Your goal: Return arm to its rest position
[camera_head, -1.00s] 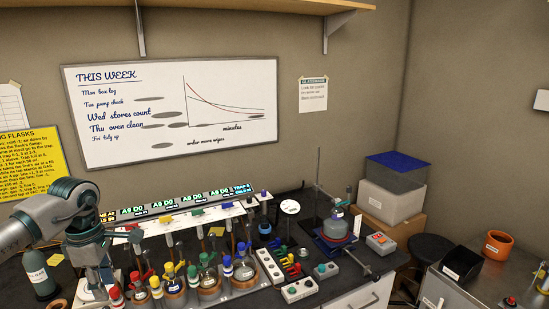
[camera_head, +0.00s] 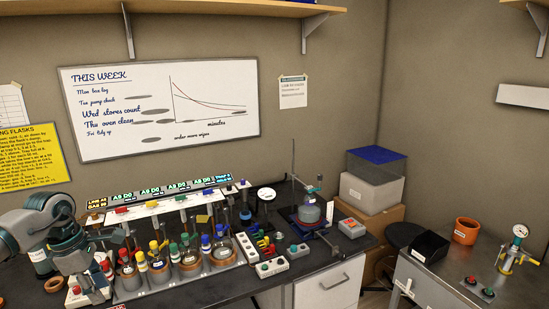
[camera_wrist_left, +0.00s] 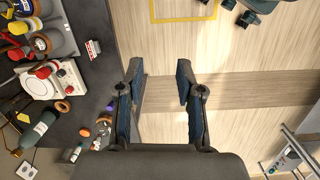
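My left arm (camera_head: 45,226) comes in at the left edge of the head view, bent over the left end of the bench. Its gripper's fingertips are hard to make out there. In the left wrist view my left gripper (camera_wrist_left: 160,76) has its two blue-padded fingers apart with nothing between them. Below it are the bench's edge and the wooden floor (camera_wrist_left: 235,110). My right arm and gripper are not in view.
The dark bench carries several flasks (camera_head: 190,256) in ring holders, a white switch box (camera_head: 272,268) and a gauge (camera_head: 267,194). A dark green bottle (camera_wrist_left: 40,130) lies left of the gripper. A side table (camera_head: 450,285) stands at the right.

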